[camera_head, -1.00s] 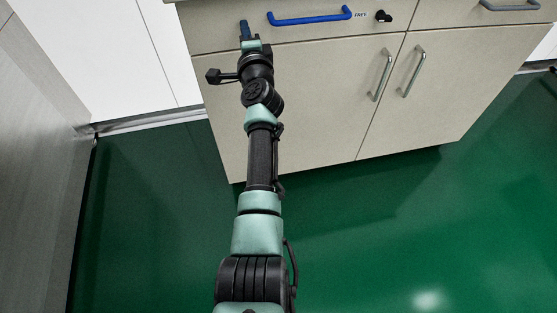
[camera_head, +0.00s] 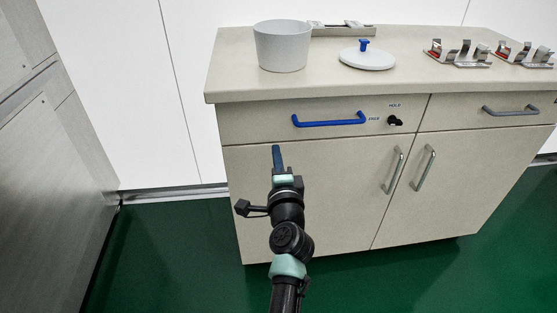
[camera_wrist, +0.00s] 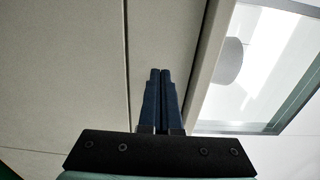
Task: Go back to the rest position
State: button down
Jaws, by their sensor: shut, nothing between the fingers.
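My gripper (camera_head: 277,158) has dark blue fingers and is in front of the cabinet's left side, just below the blue drawer handle (camera_head: 329,121) and to its left. In the wrist view, the gripper (camera_wrist: 160,72) shows its two fingers close together with nothing between them. The fingers point up toward the cabinet front, and whether they touch it cannot be told. The beige cabinet (camera_head: 330,190) has its drawers and doors closed. A small black knob (camera_head: 395,121) sits right of the blue handle, with the label HOLD above it.
On the countertop (camera_head: 230,83) stand a grey tub (camera_head: 283,46), a white lid (camera_head: 367,58) with a blue knob, and metal clip racks (camera_head: 459,55). A grey panel (camera_head: 50,170) stands at the left. Green floor (camera_head: 175,255) lies open between panel and cabinet.

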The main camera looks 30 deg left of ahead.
jog(key=s+d+r+n+t, duration=0.2)
jog(key=d+r+n, duration=0.15)
jog(key=r, duration=0.55)
jog(key=s+d+r+n+t+h, duration=0.1)
jog(key=s+d+r+n+t, duration=0.1)
jog(key=d+r, duration=0.5)
jog(key=s+d+r+n+t, duration=0.1)
jog(key=d+r+n+t, duration=0.15)
jog(key=r, duration=0.95)
jog(key=s+d+r+n+t+h, duration=0.2)
jog(key=s+d+r+t+h, duration=0.15)
jog(key=s+d+r, duration=0.4)
jog(key=s+d+r+n+t+h, duration=0.15)
jog(key=s+d+r+h, duration=0.35)
jog(key=s+r, duration=0.5)
notch_tip(320, 180, up, 26)
jog(key=p, duration=2.5)
jog(key=shift+w+t, duration=0.15)
jog(key=shift+t, duration=0.3)
